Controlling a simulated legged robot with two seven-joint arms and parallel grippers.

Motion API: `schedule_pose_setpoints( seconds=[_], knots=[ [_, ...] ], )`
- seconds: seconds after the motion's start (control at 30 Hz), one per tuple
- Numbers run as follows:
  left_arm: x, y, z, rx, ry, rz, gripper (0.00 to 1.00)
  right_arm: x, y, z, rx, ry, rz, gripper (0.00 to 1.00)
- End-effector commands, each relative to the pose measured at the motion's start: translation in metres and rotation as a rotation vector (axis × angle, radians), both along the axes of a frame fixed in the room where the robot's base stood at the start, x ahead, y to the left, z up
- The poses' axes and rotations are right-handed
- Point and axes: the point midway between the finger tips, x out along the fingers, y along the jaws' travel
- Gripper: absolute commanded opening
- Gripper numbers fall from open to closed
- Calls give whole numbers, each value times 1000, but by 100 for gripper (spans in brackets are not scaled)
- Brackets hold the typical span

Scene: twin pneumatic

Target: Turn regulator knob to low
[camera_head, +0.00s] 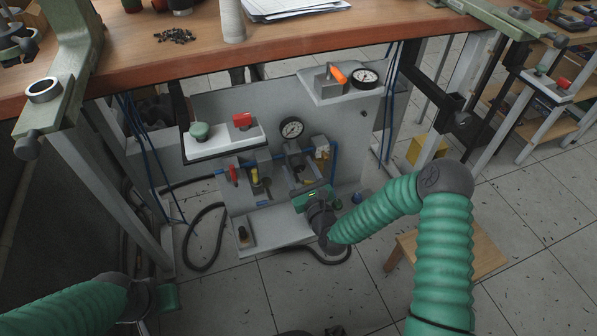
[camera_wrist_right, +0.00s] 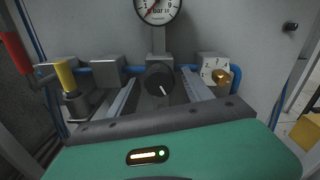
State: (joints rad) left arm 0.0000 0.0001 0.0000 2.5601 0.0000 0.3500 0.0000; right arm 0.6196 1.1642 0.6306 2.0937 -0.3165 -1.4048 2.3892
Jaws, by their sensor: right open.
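The regulator knob (camera_wrist_right: 160,81) is dark and round with a white pointer mark, which slants to the lower right in the right wrist view. It sits below a round pressure gauge (camera_wrist_right: 157,8), which also shows in the head view (camera_head: 291,128). My right gripper (camera_wrist_right: 161,78) is open and empty. Its two fingers reach toward the knob, one on each side, with gaps showing. I cannot tell whether the tips are level with the knob in depth. In the head view my right gripper (camera_head: 301,178) covers the knob. My left arm shows at the lower left; its fingers are not visible.
A red lever (camera_wrist_right: 15,50) and yellow lever (camera_wrist_right: 65,74) stand left of the knob. A dial with a brass knob (camera_wrist_right: 221,76) is on the right. A box with green and red buttons (camera_head: 222,133) is on the panel. The wooden bench (camera_head: 290,47) overhangs; a stool (camera_head: 480,250) stands right.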

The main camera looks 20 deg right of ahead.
Motion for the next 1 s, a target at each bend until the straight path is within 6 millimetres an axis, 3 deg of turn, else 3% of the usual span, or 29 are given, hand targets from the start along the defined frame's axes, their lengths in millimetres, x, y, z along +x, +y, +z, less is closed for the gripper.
schedule_pose_setpoints(
  seconds=[0.33,0.77,1.0],
  knots=[
    [0,0,-2,0,0,0,0,7,0,1,0,0,0,57],
    [0,0,-2,0,0,0,0,7,0,0,-1,1,0,1],
    [0,0,-1,0,0,0,0,7,0,1,-12,1,0,0]
  ],
)
